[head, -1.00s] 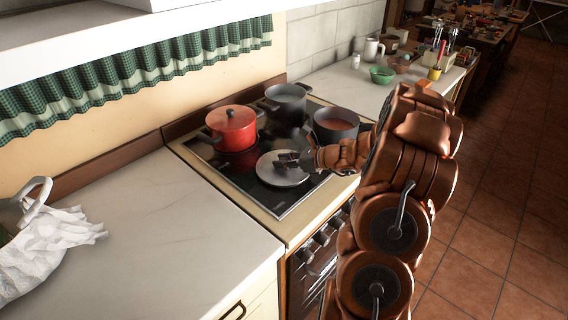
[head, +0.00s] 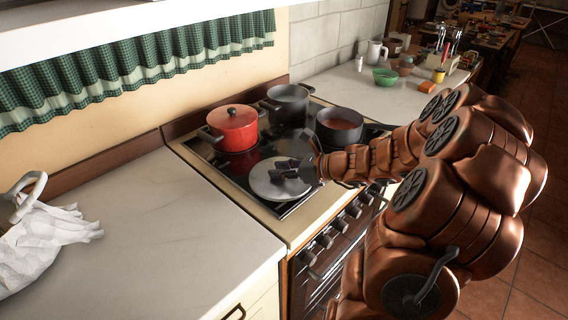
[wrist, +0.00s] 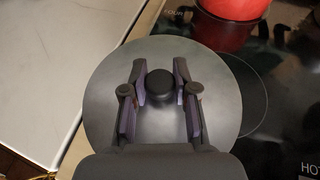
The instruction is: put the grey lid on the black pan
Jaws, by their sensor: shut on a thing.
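The grey lid (head: 262,186) is a flat round disc at the front left of the stove; in the wrist view it fills the middle (wrist: 105,108). My gripper (head: 285,167) is over the lid, and in the wrist view its fingers (wrist: 160,76) are on both sides of the lid's dark knob (wrist: 160,88), shut on it. I cannot tell how far the lid is above the hob. The black pan (head: 340,137), uncovered with reddish-brown contents, stands behind and right of the lid, its handle pointing right behind my arm.
A red lidded pot (head: 233,132) stands left of the black pan, and a grey open pot (head: 288,108) is at the back of the stove (head: 215,165). The left counter (head: 160,220) is mostly clear, with a white bag (head: 45,245) at its left end.

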